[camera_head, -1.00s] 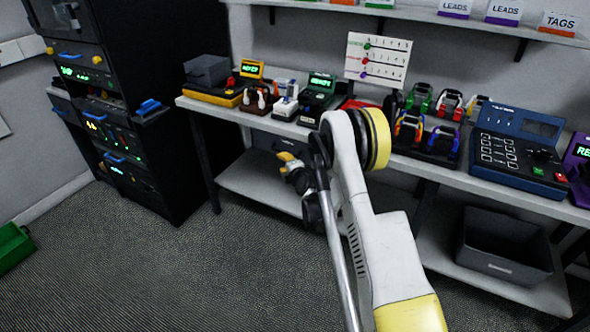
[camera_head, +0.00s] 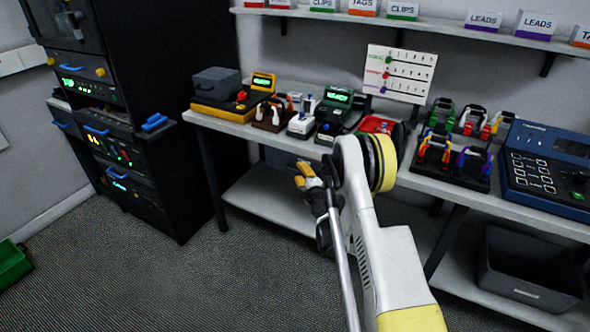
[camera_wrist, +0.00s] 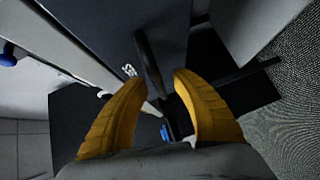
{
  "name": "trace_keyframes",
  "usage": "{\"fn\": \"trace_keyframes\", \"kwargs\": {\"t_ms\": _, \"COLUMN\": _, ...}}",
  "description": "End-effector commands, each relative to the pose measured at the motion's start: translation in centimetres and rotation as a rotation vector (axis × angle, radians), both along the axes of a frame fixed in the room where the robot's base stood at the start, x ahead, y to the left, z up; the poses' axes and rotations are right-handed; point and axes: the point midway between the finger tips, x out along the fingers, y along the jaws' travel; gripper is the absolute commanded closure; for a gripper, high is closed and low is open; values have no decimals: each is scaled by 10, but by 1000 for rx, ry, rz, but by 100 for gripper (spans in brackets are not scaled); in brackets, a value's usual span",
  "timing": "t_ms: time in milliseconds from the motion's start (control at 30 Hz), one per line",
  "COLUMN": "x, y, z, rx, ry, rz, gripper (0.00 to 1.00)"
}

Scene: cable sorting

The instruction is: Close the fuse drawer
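My gripper (camera_head: 306,178) has yellow fingers and hangs in front of the bench, below its top. In the wrist view my gripper (camera_wrist: 160,80) is open, with a clear gap between the fingertips. A dark grey panel (camera_wrist: 105,25) with a black bar handle (camera_wrist: 148,60) and a small white mark lies ahead of the fingers. It looks like a drawer front, but I cannot read a fuse label. The handle's lower end shows between the fingertips; I cannot tell whether they touch it.
The bench (camera_head: 232,127) carries several devices and a cable rack (camera_head: 447,175). A grey bin (camera_head: 525,270) sits on the lower shelf at right. A black cabinet (camera_head: 185,190) with blue-handled drawers stands at left, near a green bin (camera_head: 12,265). The carpet between is clear.

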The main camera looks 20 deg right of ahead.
Motion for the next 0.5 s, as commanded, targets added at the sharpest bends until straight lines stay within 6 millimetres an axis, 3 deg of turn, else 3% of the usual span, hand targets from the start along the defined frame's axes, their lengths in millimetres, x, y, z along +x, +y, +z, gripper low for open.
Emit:
{"fn": "trace_keyframes", "kwargs": {"t_ms": 267, "x": 0, "y": 0, "z": 0, "rx": 0, "ry": 0, "rz": 1, "gripper": 68}}
{"fn": "trace_keyframes", "kwargs": {"t_ms": 367, "x": 0, "y": 0, "z": 0, "rx": 0, "ry": 1, "rz": 1, "gripper": 96}}
{"fn": "trace_keyframes", "kwargs": {"t_ms": 500, "x": 0, "y": 0, "z": 0, "rx": 0, "ry": 1, "rz": 1, "gripper": 100}}
